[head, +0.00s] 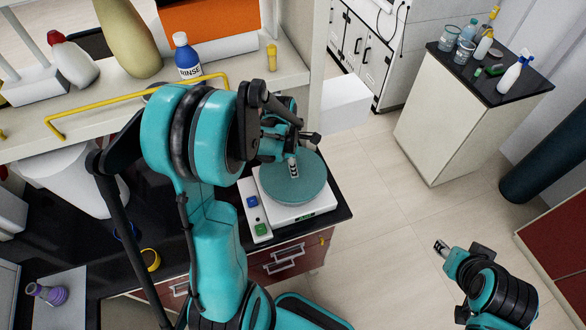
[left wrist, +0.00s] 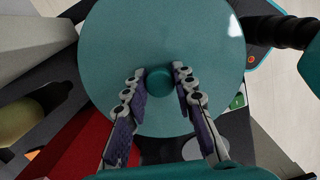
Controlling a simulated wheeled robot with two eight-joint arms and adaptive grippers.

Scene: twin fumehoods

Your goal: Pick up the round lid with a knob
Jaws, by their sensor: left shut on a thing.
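The round lid (head: 300,190) is a flat teal disc over a white benchtop device (head: 288,216) at the right end of the dark bench. I cannot tell whether it touches the device. In the left wrist view the lid (left wrist: 165,35) fills the upper middle, with its small round knob (left wrist: 158,79) between the fingers. My left gripper (head: 293,168) reaches down to the lid and is shut on the knob; it also shows in the left wrist view (left wrist: 158,78). My right gripper (head: 441,246) is at the lower right, far from the lid; its opening is unclear.
A shelf (head: 245,72) holds a blue rinse bottle (head: 187,58), a yellowish flask (head: 128,38) and a white bottle (head: 73,62). A yellow rail (head: 130,93) runs along it. A side cabinet (head: 440,125) carries glassware and a spray bottle (head: 513,74). The floor between is clear.

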